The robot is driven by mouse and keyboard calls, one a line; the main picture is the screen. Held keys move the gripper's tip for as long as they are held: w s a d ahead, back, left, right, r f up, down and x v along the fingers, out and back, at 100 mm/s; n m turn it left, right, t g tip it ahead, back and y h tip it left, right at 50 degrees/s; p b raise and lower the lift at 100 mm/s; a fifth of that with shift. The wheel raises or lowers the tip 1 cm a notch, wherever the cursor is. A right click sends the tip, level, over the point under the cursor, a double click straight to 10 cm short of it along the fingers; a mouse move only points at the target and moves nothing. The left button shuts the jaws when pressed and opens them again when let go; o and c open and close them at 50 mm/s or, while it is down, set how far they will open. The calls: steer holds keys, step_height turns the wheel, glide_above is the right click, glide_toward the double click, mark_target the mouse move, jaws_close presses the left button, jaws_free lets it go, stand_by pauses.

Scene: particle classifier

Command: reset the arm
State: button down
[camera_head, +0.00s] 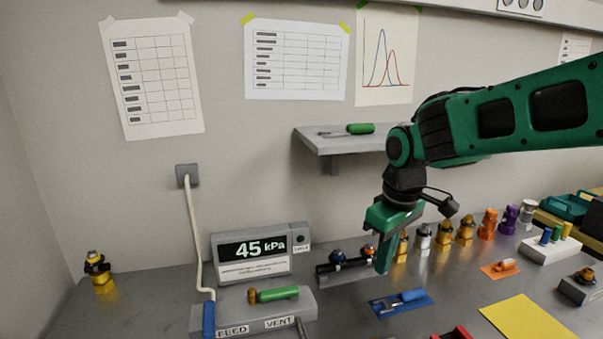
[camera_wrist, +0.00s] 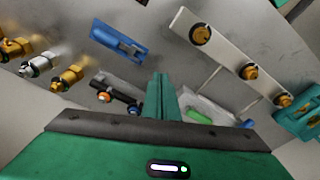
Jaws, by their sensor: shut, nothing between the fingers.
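My green arm reaches in from the right in the head view. My gripper (camera_head: 384,268) points down above the bench, with its fingers together and nothing between them. In the wrist view the green fingers (camera_wrist: 164,92) also show closed, over bare grey bench. Behind the fingers in the head view is a dark holder (camera_head: 345,272) with small fittings, partly hidden by them.
A gauge reading 45 kPa (camera_head: 262,252) stands behind a grey FEED/VENT block (camera_head: 210,313). Several brass and coloured fittings (camera_head: 465,231) line the back right. A yellow sheet (camera_head: 530,318) lies front right. A wall shelf (camera_head: 345,145) holds a green-handled tool.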

steer(key=s+d+m, duration=0.3)
steer(key=s+d, duration=0.1)
steer(key=d, duration=0.4)
steer(key=s+d+m, duration=0.3)
steer(key=s+d, duration=0.2)
steer(key=d, duration=0.2)
steer(key=s+d+f+m, duration=0.2)
steer(key=s+d+m, duration=0.2)
steer(key=s, duration=0.3)
steer(key=s+d+f+m+g, duration=0.1)
steer(key=s+d+m, duration=0.3)
steer(key=s, duration=0.4)
steer(key=shift+d+f, duration=0.4)
steer(key=shift+f, duration=0.25)
steer(key=shift+w+f, duration=0.25)
steer(key=shift+w, duration=0.35)
